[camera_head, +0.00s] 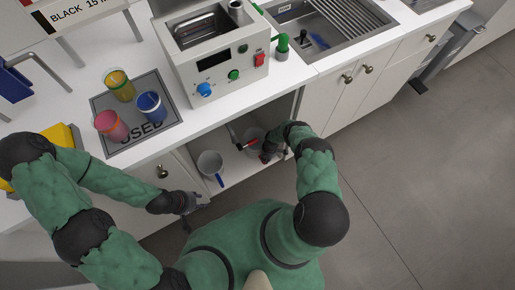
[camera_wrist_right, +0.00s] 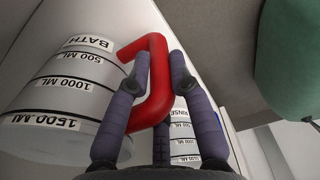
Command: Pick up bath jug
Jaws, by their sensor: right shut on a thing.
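The bath jug (camera_wrist_right: 72,95) is a whitish measuring jug marked BATH, with volume lines and a red handle (camera_wrist_right: 155,85). It fills the left of the right wrist view. My right gripper (camera_wrist_right: 159,75) has its fingers on both sides of the red handle and is shut on it. In the head view the jug (camera_head: 254,137) stands inside the open cabinet under the counter, partly hidden by my right arm and gripper (camera_head: 267,152). My left gripper (camera_head: 188,203) is low in front of the cabinet, away from the jug; its fingers are too small to read.
A second jug with a blue handle (camera_head: 210,163) stands left in the cabinet. A jug marked RINSE (camera_wrist_right: 183,135) shows behind my fingers. Above, a grey machine (camera_head: 222,75), a sink (camera_head: 325,30) and a mat marked USED (camera_head: 150,133) with three coloured cups occupy the counter.

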